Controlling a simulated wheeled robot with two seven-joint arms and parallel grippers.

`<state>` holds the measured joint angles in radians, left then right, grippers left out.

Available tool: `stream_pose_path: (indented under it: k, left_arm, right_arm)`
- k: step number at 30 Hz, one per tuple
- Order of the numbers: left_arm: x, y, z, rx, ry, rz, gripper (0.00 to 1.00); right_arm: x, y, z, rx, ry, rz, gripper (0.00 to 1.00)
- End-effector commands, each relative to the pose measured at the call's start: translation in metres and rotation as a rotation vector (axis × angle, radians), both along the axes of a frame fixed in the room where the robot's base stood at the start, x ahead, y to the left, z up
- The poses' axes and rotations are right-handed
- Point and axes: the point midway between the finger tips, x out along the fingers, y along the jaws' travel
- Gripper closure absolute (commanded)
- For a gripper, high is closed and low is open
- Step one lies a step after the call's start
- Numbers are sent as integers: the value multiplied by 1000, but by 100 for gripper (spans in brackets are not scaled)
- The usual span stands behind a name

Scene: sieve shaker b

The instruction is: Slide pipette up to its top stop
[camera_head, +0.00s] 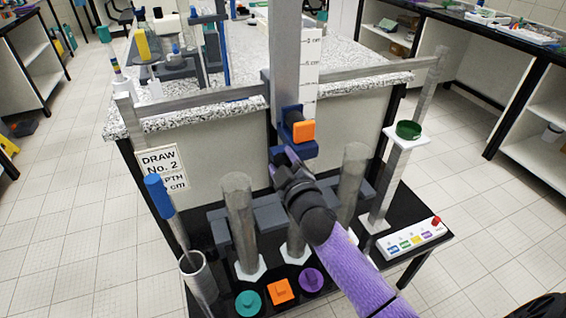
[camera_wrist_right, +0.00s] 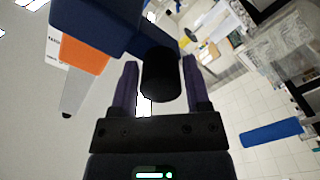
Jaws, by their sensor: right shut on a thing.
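I take this carriage to be the pipette's slider; no separate pipette tube is clear. My right gripper (camera_head: 286,160) is just below it. In the right wrist view, the purple fingers (camera_wrist_right: 157,85) are either side of a black cylindrical grip (camera_wrist_right: 160,75) under the blue carriage (camera_wrist_right: 110,25), with the orange block (camera_wrist_right: 84,53) beside it. The gripper is shut on this grip. My left gripper is out of view.
Clear tubes (camera_head: 238,220) (camera_head: 353,180) stand on either side of my right arm. A blue-handled rod (camera_head: 158,196) stands in a tube at left. A green cup (camera_head: 408,130) sits on a post at right. Coloured knobs (camera_head: 281,291) and a button panel (camera_head: 411,238) lie in front.

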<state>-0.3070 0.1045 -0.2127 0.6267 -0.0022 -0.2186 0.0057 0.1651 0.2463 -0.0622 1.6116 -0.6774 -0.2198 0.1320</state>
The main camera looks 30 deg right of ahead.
Motion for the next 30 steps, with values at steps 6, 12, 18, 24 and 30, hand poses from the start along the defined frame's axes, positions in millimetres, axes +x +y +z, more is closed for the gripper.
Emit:
stream_pose_path:
  k: [6, 12, 18, 24, 30]
  left_arm:
    - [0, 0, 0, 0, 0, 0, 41]
    - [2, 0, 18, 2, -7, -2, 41]
    - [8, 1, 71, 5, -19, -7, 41]
    - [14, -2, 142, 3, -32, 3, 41]
    - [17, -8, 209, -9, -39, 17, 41]
  right_arm:
    - [0, 0, 0, 4, 2, 1, 100]
    - [0, 0, 20, 5, -2, 0, 100]
    - [0, 0, 77, 5, -7, 1, 100]
    - [0, 0, 151, 5, -8, 1, 100]
    - [0, 0, 220, 5, -6, 1, 100]
